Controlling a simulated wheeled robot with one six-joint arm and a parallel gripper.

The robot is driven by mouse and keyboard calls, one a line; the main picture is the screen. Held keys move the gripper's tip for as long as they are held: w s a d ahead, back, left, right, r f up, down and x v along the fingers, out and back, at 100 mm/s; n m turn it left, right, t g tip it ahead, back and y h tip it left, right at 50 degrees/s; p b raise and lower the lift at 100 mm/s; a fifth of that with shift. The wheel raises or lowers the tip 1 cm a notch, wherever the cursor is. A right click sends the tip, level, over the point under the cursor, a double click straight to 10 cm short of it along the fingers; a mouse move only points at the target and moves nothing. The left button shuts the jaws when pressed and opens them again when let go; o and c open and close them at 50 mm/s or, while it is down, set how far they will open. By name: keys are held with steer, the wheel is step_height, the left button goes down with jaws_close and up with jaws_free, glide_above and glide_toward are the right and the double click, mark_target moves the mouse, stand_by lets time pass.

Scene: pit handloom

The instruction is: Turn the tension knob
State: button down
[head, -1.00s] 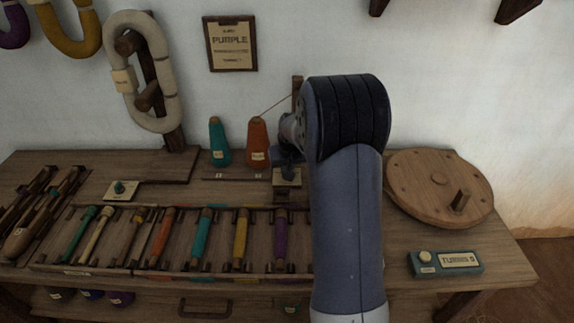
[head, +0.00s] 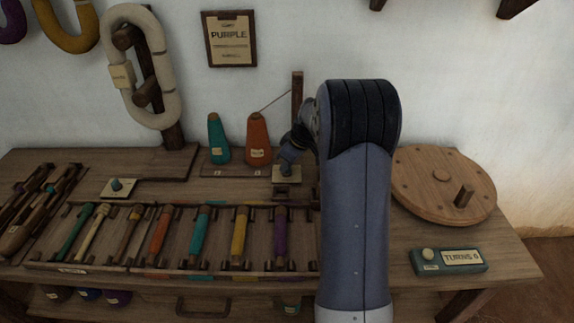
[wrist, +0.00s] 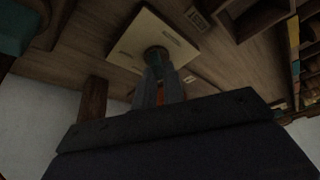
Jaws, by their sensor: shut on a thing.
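The tension knob (wrist: 157,53) is a small dark round knob on a square cream plate (wrist: 138,38) in the wrist view. The plate (head: 281,181) also shows in the head view, on the bench in front of a wooden post. My gripper (wrist: 161,72) points at the plate and is shut on the knob, with its fingertips at the knob's sides. In the head view my gripper (head: 287,165) comes down onto the plate from above. My fingers and wrist hide most of the knob there.
A teal cone (head: 218,142) and an orange cone (head: 258,142) stand left of the gripper; a thread runs from the orange one to the post (head: 297,98). Bobbins lie in a tray in front. Another knob (head: 117,185) sits left. A wooden disc (head: 420,180) and "TURNS 0" box (head: 447,262) are right.

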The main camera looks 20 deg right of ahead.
steer(key=shift+n, duration=0.3)
steer(key=c, duration=1.5)
jaws_free()
steer(key=p+v, duration=0.2)
steer(key=v, duration=0.9)
steer(key=shift+w+d+f, duration=0.1)
steer(key=shift+w, duration=0.05)
steer(key=b+x, duration=0.2)
steer(key=x, duration=0.8)
steer(key=shift+a+f, duration=0.2)
steer(key=shift+f, duration=0.15)
